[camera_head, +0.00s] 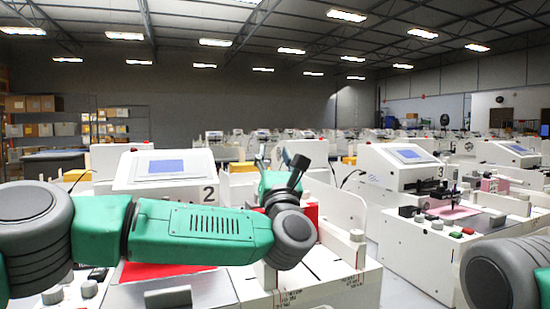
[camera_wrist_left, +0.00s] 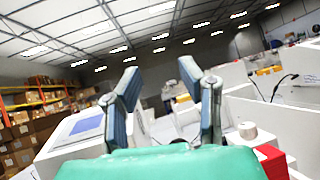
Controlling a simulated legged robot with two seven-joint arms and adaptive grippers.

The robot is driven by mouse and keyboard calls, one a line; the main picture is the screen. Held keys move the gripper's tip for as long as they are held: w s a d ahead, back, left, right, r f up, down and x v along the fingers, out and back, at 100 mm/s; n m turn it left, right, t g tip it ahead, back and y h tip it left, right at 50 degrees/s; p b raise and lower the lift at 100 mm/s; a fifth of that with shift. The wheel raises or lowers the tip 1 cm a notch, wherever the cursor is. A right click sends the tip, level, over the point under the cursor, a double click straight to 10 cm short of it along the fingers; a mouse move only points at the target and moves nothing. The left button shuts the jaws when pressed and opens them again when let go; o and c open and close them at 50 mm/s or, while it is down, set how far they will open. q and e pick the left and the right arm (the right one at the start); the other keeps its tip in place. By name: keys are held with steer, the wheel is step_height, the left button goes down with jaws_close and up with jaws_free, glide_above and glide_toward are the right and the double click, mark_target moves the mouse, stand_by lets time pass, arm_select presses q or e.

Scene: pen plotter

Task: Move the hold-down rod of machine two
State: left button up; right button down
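Machine two (camera_head: 150,170) is a white plotter with a tilted blue screen and a black "2", behind my left arm. My left gripper (camera_head: 280,165) is raised just right of the "2", pointing up and away. In the left wrist view my left gripper (camera_wrist_left: 160,78) has its two blue-grey fingers wide apart, with nothing between them. The machine's white housing and screen (camera_wrist_left: 86,126) show at the left there. I cannot make out the hold-down rod; my green forearm hides much of the machine's middle. My right gripper is out of view; only a grey and green arm part shows at lower right.
Machine three (camera_head: 405,165) stands to the right with a pink sheet (camera_head: 452,212) on its bed. A red sheet (camera_head: 160,270) shows below my left forearm. A red block (camera_wrist_left: 272,160) is close on the right in the wrist view. Shelves with boxes (camera_head: 35,104) stand far left.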

arm_select(q)
steer(key=v, duration=1.2)
steer(key=shift+w+f, duration=0.1)
steer(key=shift+f, duration=0.05)
